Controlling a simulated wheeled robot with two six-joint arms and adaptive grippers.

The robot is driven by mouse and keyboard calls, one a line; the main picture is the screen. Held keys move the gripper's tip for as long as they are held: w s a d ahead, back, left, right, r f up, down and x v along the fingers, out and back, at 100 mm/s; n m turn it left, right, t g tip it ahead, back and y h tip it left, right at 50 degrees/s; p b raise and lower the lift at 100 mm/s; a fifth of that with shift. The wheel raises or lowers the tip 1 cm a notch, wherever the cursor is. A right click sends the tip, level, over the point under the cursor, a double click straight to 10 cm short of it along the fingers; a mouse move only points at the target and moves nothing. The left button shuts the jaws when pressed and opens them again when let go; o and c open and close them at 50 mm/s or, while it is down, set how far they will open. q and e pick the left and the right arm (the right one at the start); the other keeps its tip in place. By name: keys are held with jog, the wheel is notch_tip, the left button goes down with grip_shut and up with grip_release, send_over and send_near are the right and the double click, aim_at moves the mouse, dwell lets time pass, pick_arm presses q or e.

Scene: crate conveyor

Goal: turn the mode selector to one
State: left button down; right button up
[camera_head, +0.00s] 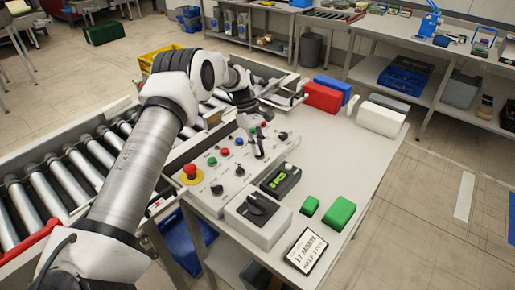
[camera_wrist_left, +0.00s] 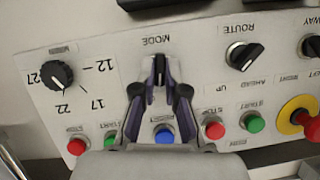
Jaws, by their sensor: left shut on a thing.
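The MODE selector (camera_wrist_left: 159,72) is a black knob on the grey control panel (camera_wrist_left: 205,80), below its upside-down MODE label in the left wrist view. My left gripper (camera_wrist_left: 160,88) is shut on it, with one purple-and-black finger on each side. The knob's bar stands roughly upright in that view. The fingers hide any position marks around it. In the head view my left gripper (camera_head: 257,151) reaches down onto the panel (camera_head: 227,171), and the knob is mostly hidden there. My right gripper is in neither view.
A ROUTE knob (camera_wrist_left: 243,55), a numbered dial (camera_wrist_left: 57,74), a blue button (camera_wrist_left: 163,135) and a red-on-yellow emergency button (camera_head: 190,171) are on the panel. A black meter (camera_head: 281,179) and green blocks (camera_head: 340,212) lie nearby.

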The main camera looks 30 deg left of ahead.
pick_arm(q)
jog(key=m, duration=0.1)
jog(key=m+g+b, duration=0.1)
jog(key=m, duration=0.1)
jog(key=shift+d+f+m, duration=0.1)
jog(key=shift+f+m, duration=0.1)
jog(key=shift+m, duration=0.1)
jog(key=shift+w+m+g+y+b, duration=0.1)
jog(key=shift+m+g+y+b, duration=0.35)
jog(key=shift+m, duration=1.05)
jog(key=shift+d+g, duration=0.1)
jog(key=shift+g, duration=0.15)
jog(key=c, duration=1.2)
grip_release()
jog(key=shift+r, duration=0.1)
jog(key=shift+w, duration=0.1)
jog(key=shift+r, duration=0.1)
notch_tip(320, 180, up, 10)
jog(key=shift+f, duration=0.15)
